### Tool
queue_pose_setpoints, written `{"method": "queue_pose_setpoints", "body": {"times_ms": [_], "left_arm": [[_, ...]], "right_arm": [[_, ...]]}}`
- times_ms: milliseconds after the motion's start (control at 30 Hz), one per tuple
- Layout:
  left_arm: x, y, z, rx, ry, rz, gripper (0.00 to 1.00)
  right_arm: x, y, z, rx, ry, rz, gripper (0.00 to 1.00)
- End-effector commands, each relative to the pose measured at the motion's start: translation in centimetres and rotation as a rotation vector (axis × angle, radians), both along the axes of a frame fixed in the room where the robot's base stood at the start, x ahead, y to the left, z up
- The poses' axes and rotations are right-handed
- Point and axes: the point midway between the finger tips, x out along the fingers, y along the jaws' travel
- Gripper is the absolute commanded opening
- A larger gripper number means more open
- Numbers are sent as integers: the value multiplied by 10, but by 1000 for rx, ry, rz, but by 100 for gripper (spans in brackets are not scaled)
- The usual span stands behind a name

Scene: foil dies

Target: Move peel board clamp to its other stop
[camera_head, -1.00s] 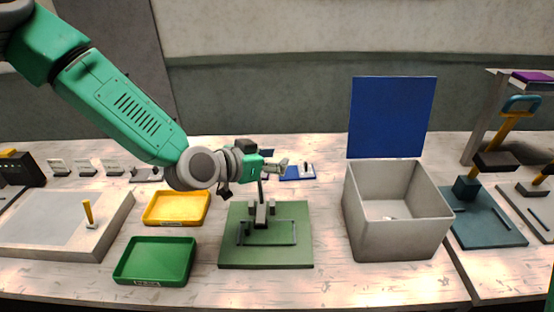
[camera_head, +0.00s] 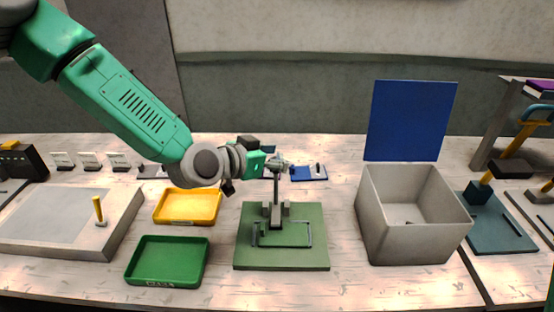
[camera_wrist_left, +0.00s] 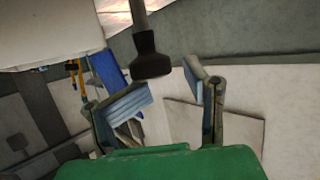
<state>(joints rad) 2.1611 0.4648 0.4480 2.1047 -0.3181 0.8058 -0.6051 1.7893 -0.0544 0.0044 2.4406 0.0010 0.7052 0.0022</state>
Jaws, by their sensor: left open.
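The peel board (camera_head: 318,257) is a green plate on the bench in the middle of the head view. Its clamp (camera_head: 276,213) has grey blocks, a dark frame lying on the plate, and a lever that stands nearly upright. My left gripper (camera_head: 279,163) is at the lever's top end and partly hides it. In the left wrist view the lever's dark knob (camera_wrist_left: 151,63) shows near the gap between the open fingers (camera_wrist_left: 168,88). Neither finger clearly touches the knob. My right gripper is not in view.
A yellow tray (camera_head: 160,215) and a green tray (camera_head: 132,275) lie left of the board. A grey bin (camera_head: 410,246) stands right of it, with a blue panel (camera_head: 412,120) behind. A small blue fixture (camera_head: 310,174) lies behind the board. Bench between board and bin is clear.

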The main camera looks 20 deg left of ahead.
Motion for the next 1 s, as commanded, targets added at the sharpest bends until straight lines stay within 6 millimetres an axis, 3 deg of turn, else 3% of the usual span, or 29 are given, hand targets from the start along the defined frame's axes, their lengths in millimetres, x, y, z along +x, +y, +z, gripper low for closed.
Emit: {"method": "queue_pose_setpoints", "body": {"times_ms": [33, 367, 400, 1000], "left_arm": [[-12, -1, -19, 14, 49, -15, 49], [-12, 0, -19, 13, 49, -14, 49], [-7, -1, -9, 7, 20, -7, 49], [-34, 16, 14, 2, 5, -2, 49]], "right_arm": [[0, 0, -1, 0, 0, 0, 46], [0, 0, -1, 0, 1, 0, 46], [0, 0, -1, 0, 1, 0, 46], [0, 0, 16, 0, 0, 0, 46]]}}
